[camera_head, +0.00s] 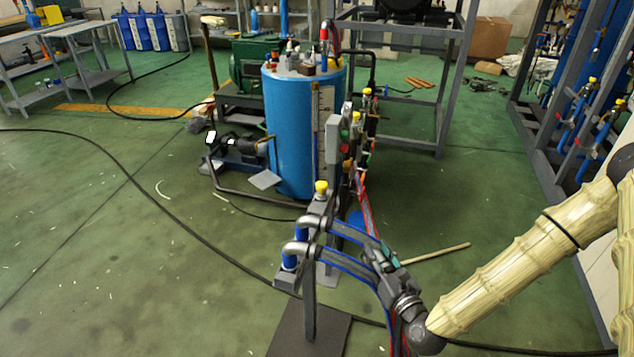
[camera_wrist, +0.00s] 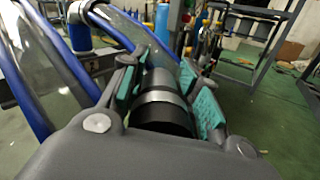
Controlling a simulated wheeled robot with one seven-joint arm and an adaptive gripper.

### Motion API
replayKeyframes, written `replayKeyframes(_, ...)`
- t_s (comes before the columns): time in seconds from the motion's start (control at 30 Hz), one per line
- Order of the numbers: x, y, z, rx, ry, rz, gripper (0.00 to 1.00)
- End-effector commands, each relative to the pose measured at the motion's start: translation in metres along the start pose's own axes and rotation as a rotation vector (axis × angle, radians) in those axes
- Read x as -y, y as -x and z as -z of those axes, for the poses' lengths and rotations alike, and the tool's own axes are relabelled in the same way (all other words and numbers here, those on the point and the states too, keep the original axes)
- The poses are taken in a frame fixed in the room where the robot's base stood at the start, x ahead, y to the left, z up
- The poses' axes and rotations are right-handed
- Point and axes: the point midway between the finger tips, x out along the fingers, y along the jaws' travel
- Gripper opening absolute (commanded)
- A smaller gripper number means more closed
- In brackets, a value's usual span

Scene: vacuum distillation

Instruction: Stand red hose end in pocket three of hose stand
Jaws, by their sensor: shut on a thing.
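The hose stand (camera_head: 309,298) is a grey post on a dark flat base plate (camera_head: 283,337). Two silver elbows with blue ends (camera_head: 289,262) sit at its upper part, with clear, blue-striped hoses (camera_head: 345,262) running right toward my gripper. My gripper (camera_head: 383,260) is right of the stand, its teal pads closed around a black hose end with a silver band (camera_wrist: 160,97). The held end's red colour does not show in the wrist view. Red strands (camera_head: 397,332) hang below my wrist. Pocket three cannot be made out.
A blue tank (camera_head: 290,135) with valves and a gauge panel stands behind the stand. A yellow-topped grey post (camera_head: 321,188) rises close behind the elbows. A wooden stick (camera_head: 436,254) and black cables lie on the green floor. Floor at left is mostly open.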

Motion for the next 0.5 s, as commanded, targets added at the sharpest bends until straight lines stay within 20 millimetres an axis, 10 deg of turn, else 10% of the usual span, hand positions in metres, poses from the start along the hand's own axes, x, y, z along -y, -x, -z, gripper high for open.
replayKeyframes(0.27,0.005,-0.024,0.007,-0.013,0.011,-0.126,0.00)
replayKeyframes(0.5,-0.018,-0.083,-0.036,-0.025,0.013,-0.269,0.00)
